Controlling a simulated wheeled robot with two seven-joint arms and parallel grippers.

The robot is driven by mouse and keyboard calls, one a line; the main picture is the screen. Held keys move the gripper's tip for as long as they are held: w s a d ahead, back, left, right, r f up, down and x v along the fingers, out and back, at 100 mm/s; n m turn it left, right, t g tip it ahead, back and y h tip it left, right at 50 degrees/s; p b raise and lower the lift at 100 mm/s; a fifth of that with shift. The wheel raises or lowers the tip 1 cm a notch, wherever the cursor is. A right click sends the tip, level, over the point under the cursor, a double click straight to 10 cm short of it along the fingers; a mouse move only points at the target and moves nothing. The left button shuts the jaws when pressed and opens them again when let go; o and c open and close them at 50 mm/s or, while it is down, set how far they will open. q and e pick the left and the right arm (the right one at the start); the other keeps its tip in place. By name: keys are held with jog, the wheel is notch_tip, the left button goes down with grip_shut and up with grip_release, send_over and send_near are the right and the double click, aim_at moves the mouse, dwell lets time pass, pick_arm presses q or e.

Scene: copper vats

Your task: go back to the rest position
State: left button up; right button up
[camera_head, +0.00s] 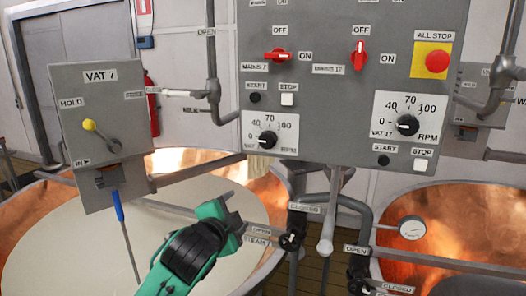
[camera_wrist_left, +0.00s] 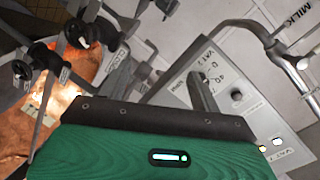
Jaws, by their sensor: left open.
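My left gripper (camera_head: 232,208), green and black, is in the lower middle of the head view, in front of the left vat and near the steam valve. Its jaws are open, and I see nothing between them. It appears apart from the panel and pipes. In the left wrist view, its green housing fills the bottom, with the grey control panel (camera_wrist_left: 240,85) beyond. My right gripper is not in either view.
The control panel (camera_head: 345,30) hangs above, its left red switch horizontal and right one vertical. A VAT 7 lever box (camera_head: 105,150) stands left. The left vat (camera_head: 70,240) holds pale liquid. A steam valve (camera_head: 291,240) and copper vat (camera_head: 450,225) are right.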

pick_arm(q)
jog(key=s+a+f+n+g+y, duration=0.1)
jog(key=s+a+f+n+g, duration=0.25)
jog(key=s+f, duration=0.5)
jog(key=s+a+f+n+g+y, duration=0.15)
jog(key=s+a+f+n, duration=0.35)
jog(key=f, duration=0.6)
jog(key=s+a+f+n+g, duration=0.1)
jog(key=s+a+f+g, duration=0.15)
jog(key=s+f, duration=0.7)
jog(key=s+a+f+n+g+y, duration=0.1)
jog(key=s+a+f+n+g, duration=0.1)
jog(key=s+f, duration=0.35)
jog(key=s+a+f+n+g+y, duration=0.1)
jog(key=s+a+f+n+g, duration=0.15)
jog(key=s, duration=0.65)
notch_tip(320, 180, down, 28)
jog(key=f, duration=0.1)
jog(key=s+a+f+g, duration=0.1)
jog(key=s+f, duration=0.8)
jog(key=f, duration=0.1)
jog(key=s+a+f+g, duration=0.1)
jog(key=s+a+f, duration=0.1)
jog(key=s+f, duration=0.8)
jog(key=shift+a+m, duration=0.25)
jog(key=shift+m, duration=0.15)
